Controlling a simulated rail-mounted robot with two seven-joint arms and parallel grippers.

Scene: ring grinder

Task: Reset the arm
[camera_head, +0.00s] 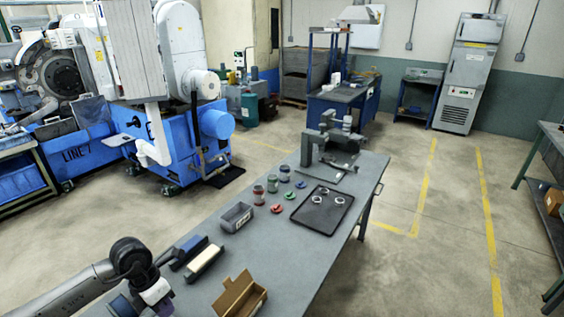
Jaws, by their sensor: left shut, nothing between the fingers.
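My left arm comes in from the lower left corner, bent at a dark rounded joint. My left gripper (160,301) points down at the near left end of the grey workbench (265,268). Its fingertips show only in part near the bottom edge; it is shut and holds nothing. It is left of the open cardboard box and apart from it. My right gripper is out of view.
On the bench are a cardboard box (240,297), dark and cream blocks (204,262), a grey bin (237,217), several jars and lids, a black tray (322,209) with white rings, and a grinder (335,140). A blue machine (180,130) stands behind.

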